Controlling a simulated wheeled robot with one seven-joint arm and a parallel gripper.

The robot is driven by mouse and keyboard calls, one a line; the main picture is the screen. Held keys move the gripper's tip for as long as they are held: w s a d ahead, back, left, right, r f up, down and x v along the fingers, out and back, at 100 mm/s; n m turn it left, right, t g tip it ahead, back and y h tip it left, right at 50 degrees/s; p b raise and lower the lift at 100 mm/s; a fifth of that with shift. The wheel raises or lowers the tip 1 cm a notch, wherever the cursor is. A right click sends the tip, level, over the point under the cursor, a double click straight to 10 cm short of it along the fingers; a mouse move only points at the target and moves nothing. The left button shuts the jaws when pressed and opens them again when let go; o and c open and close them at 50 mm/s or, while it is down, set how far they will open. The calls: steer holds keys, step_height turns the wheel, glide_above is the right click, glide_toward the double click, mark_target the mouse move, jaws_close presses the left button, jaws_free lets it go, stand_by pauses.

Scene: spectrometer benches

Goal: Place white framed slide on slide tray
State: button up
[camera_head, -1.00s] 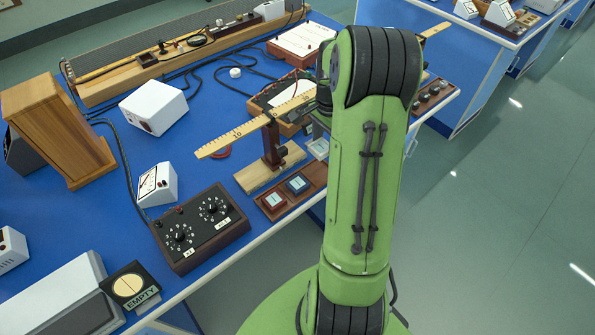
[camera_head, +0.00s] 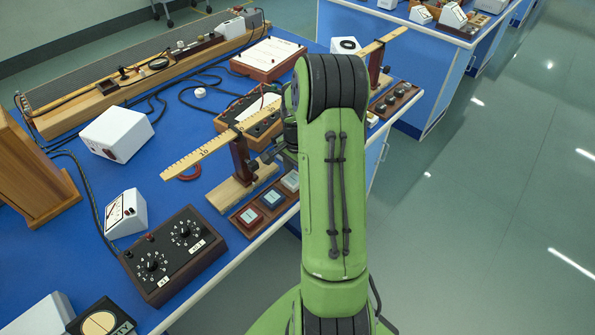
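The slide tray (camera_head: 238,222) is a long brown holder at the front edge of the blue bench. The white framed slide (camera_head: 291,180) shows pale at the tray's right end, in line with the other two. I cannot tell whether it rests fully in the tray. My gripper (camera_head: 286,143) is a dark shape just above and behind the white slide, largely covered by my green arm. Its fingertips do not show clearly, so I cannot see whether it touches the slide.
A wooden ruler (camera_head: 205,150) on an upright stand (camera_head: 242,160) rises close behind the tray. A dark dial box (camera_head: 172,255) stands to the left. A box with cables (camera_head: 262,118) lies behind my gripper. The floor to the right is clear.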

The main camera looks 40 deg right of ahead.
mark_target(297, 175)
step_height(297, 175, up, 12)
steer(key=p, duration=0.3)
steer(key=a+r+n+t, duration=0.1)
steer(key=a+r+n, duration=0.3)
steer(key=a+r, duration=0.3)
steer(key=s+a+r+n+t, duration=0.2)
steer(key=s+a+n, duration=0.4)
steer(key=a, duration=0.3)
steer(key=s+a+r+n+t, duration=0.2)
steer(key=s+a+r+n, duration=0.1)
steer(key=s+a+n, duration=0.4)
steer(key=s+a, duration=0.1)
steer(key=s, duration=0.1)
steer(key=shift+s+a+r+n+t, duration=0.15)
steer(key=shift+s+a+n+t, duration=0.15)
steer(key=shift+a, duration=0.1)
step_height(297, 175, up, 4)
steer(key=p, duration=0.4)
steer(key=shift+r+p, duration=0.25)
steer(key=shift+p, duration=0.15)
